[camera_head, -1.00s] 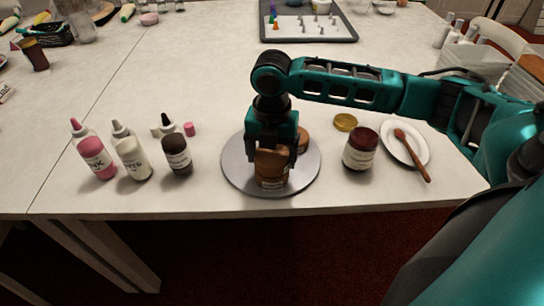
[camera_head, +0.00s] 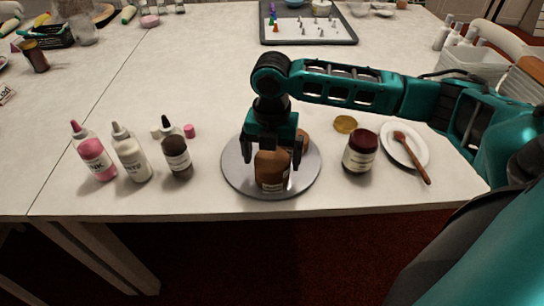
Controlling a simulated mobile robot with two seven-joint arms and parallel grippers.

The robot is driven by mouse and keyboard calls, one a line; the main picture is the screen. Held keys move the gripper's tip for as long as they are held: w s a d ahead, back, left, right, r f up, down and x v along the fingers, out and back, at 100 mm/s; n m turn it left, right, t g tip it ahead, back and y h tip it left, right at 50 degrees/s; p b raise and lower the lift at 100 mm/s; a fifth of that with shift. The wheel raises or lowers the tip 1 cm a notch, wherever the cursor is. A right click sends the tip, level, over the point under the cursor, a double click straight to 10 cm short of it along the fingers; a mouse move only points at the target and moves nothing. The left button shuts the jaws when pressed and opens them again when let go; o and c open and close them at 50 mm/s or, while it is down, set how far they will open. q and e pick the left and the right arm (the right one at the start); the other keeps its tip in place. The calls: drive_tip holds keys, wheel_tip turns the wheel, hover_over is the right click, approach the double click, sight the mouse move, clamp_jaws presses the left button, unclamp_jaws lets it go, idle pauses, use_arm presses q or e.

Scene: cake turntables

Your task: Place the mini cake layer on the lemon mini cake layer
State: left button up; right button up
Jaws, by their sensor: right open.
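A brown mini cake layer (camera_head: 271,161) tops a short stack on the grey cake turntable (camera_head: 236,172). A lower layer, perhaps the lemon mini cake layer (camera_head: 271,183), shows under it with paler bands; I cannot read its flavour. The stack looks upright. My right gripper (camera_head: 272,152) points down over the stack, open, with one finger on each side and gaps visible beside the cake. Its palm hides the back of the top. Another brown round piece (camera_head: 304,141) sits behind to the right, partly hidden by the gripper. My left gripper is not in view.
Pink (camera_head: 95,155), white (camera_head: 130,155) and dark (camera_head: 176,155) squeeze bottles stand left of the turntable. The table's front edge is close.

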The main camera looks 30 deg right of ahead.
sight(272, 160)
use_arm(q)
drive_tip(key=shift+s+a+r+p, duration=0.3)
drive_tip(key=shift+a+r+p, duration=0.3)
drive_tip(key=shift+p, duration=0.55)
use_arm(e)
wheel_tip(272, 160, up, 11)
drive_tip(key=shift+r, duration=0.2)
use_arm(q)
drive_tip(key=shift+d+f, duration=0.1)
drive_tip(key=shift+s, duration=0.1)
